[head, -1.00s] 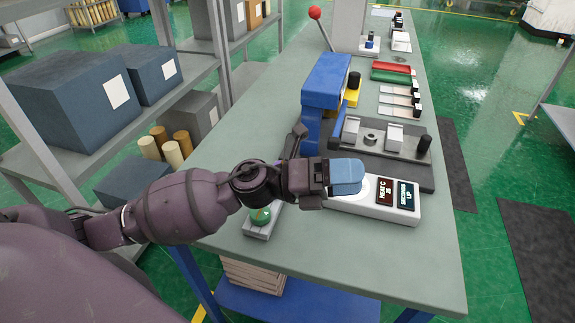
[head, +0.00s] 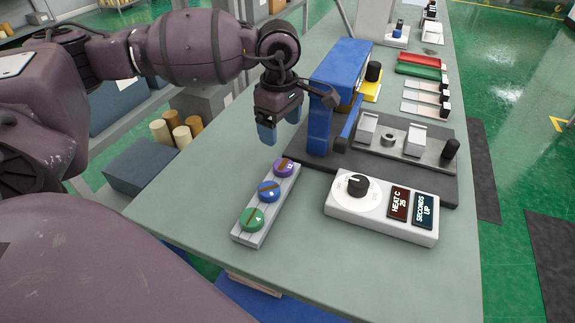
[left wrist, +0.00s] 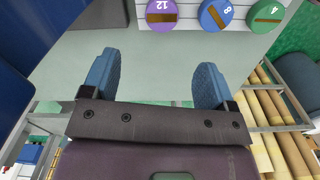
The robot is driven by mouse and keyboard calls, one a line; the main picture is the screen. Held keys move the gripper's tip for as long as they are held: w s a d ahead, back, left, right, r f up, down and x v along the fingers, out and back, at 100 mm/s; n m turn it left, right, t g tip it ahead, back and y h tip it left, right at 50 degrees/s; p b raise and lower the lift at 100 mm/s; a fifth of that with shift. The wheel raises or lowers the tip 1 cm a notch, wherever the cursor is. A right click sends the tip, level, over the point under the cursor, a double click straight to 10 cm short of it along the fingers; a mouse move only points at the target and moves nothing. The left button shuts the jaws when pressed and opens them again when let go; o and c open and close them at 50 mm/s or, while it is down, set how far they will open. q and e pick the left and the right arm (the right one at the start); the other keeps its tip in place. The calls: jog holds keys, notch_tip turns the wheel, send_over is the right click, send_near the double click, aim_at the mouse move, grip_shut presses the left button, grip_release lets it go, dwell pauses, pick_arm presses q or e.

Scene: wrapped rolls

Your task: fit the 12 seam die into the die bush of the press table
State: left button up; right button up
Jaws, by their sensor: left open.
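The purple 12 die (head: 284,168) sits at the far end of a light grey rack (head: 262,226); it also shows at the top of the left wrist view (left wrist: 162,14). The blue 8 die (head: 269,190) and the green 4 die (head: 252,218) sit beside it. My left gripper (head: 280,126) is open and empty, pointing down above the bench just beyond the purple die. Its blue fingers are apart in the left wrist view (left wrist: 157,70). A small round bush (head: 388,140) stands between two metal blocks on the press table (head: 432,155). My right gripper is out of view.
The blue press (head: 338,75) stands right of my gripper. A white heat controller (head: 340,205) with a black knob lies in front of the press table. Coloured strips (head: 418,69) lie farther back.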

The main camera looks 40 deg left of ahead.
pick_arm(q)
send_over(283, 164)
jog(key=f, duration=0.5)
jog(key=shift+a+f, duration=0.25)
jog(key=shift+a, duration=0.05)
jog(key=shift+d+f+b, duration=0.15)
jog(key=shift+f+b, duration=0.1)
jog(key=shift+f, duration=1.1)
jog(key=shift+d+f+b, duration=0.1)
jog(key=shift+f+b, duration=0.15)
jog(key=shift+f, duration=1.05)
jog(key=shift+r, duration=0.1)
jog(key=c, duration=1.2)
